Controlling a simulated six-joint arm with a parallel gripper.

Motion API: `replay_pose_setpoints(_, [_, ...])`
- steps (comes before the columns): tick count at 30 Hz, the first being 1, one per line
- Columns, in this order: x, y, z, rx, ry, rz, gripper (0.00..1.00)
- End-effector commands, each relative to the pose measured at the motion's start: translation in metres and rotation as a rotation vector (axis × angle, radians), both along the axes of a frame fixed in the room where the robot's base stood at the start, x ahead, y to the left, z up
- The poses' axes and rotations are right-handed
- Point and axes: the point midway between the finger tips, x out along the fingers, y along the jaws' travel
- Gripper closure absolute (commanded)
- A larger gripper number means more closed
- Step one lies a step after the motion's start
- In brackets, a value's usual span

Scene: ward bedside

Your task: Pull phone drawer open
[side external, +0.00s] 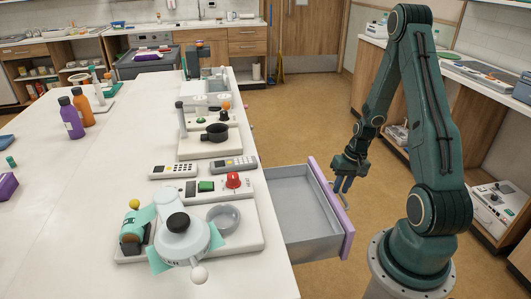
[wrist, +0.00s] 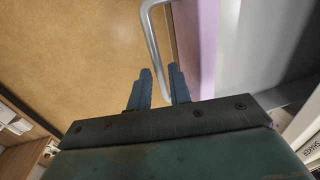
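The drawer (side external: 300,238) stands pulled well out from the right side of the white counter. It has a grey, empty-looking inside and a purple front panel (side external: 331,208). The purple front also shows in the wrist view (wrist: 208,45), with a metal bar handle (wrist: 153,38) on its outer side. My gripper (side external: 342,186) is at the outer side of the drawer front. In the wrist view its two blue fingers (wrist: 160,72) are apart, with the handle running between them. Whether they press on the handle I cannot tell. No phone shows clearly.
The white counter (side external: 60,235) carries a device with a red knob (side external: 233,181), two remote-like handsets (side external: 234,163), and purple and orange bottles (side external: 71,118). Open brown floor (side external: 285,125) lies behind the drawer. A wooden side cabinet (side external: 480,130) stands at the right.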

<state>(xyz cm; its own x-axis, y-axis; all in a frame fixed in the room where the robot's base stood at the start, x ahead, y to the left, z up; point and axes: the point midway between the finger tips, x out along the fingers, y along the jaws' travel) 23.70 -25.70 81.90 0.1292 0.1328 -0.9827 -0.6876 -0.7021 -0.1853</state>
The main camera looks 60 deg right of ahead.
Motion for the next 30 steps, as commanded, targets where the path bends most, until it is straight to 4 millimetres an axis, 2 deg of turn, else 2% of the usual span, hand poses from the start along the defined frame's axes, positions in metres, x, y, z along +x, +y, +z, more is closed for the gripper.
replay_pose_setpoints(10, [-0.003, -0.004, 0.027, -0.003, -0.002, -0.002, 0.8])
replay_pose_setpoints(30, [-0.015, -0.016, 0.114, -0.004, -0.004, 0.0, 0.8])
